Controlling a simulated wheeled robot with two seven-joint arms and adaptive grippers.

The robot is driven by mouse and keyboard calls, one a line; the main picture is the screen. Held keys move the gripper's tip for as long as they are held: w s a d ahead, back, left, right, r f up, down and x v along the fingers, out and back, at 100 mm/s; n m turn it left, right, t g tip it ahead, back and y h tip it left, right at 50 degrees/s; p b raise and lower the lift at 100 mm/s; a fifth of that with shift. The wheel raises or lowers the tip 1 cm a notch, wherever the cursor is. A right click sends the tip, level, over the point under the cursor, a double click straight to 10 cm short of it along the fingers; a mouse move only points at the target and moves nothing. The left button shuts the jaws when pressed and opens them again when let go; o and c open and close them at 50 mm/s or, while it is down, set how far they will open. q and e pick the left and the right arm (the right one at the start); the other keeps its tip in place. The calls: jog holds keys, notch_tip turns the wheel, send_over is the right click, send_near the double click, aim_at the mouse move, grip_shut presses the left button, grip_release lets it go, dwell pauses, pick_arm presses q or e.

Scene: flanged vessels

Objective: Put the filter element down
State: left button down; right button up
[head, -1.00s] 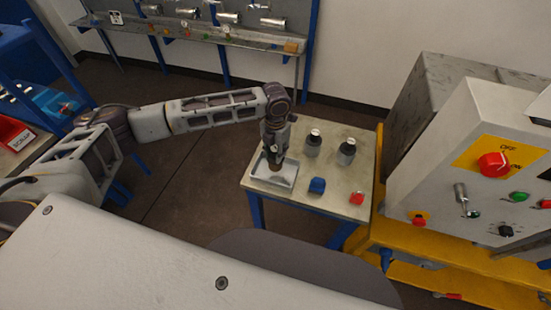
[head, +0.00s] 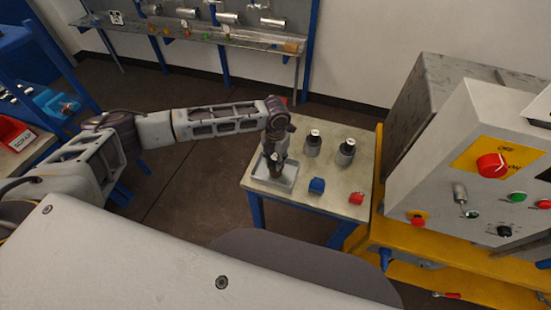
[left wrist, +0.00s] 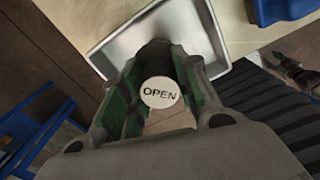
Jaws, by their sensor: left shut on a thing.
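My left gripper (head: 276,164) is over the grey metal tray (head: 288,184) on the small table. In the left wrist view, my left gripper (left wrist: 155,85) is shut, its green-lined fingers around the filter element (left wrist: 172,122). The tray (left wrist: 110,45) lies beyond the fingertips. I cannot tell whether the element touches the tray floor. My right gripper is not in view.
Two grey flanged vessels (head: 313,144) (head: 346,152) stand on the table (head: 336,206) right of the tray. A blue object (head: 317,186) and a red one (head: 357,199) lie near its front edge. A control panel (head: 480,170) stands at the right.

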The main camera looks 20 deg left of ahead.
pick_arm(q)
jog(key=shift+f, duration=0.1)
jog(key=c, duration=1.1)
grip_release()
notch_tip(320, 180, up, 11)
jog(key=shift+f+b, duration=0.1)
jog(key=shift+b, duration=0.6)
jog(key=shift+r, duration=0.75)
